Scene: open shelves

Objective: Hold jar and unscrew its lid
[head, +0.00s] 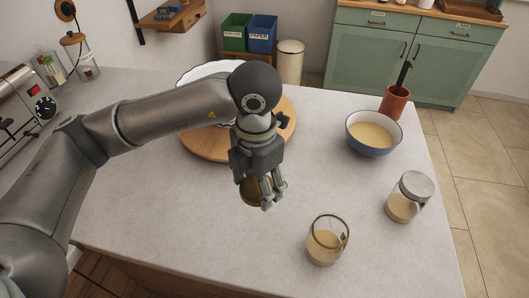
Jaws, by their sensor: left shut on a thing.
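A glass jar (323,250) with pale contents stands upright near the front of the worktop, and its top looks open with a brownish rim. A second glass jar (403,207) with pale contents and a grey lid (416,185) stands upright to its right. My left gripper (268,197) points down over the worktop, left of and behind the open-looking jar. It is shut on a round brown thing (255,193), partly hidden by the fingers; I cannot tell if this is a lid. My right gripper does not show.
A blue bowl (373,133) with pale contents and a terracotta pot (396,102) holding a dark utensil stand at the back right. A round wooden board (206,147) lies behind my left arm. The front middle of the worktop (200,240) is clear.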

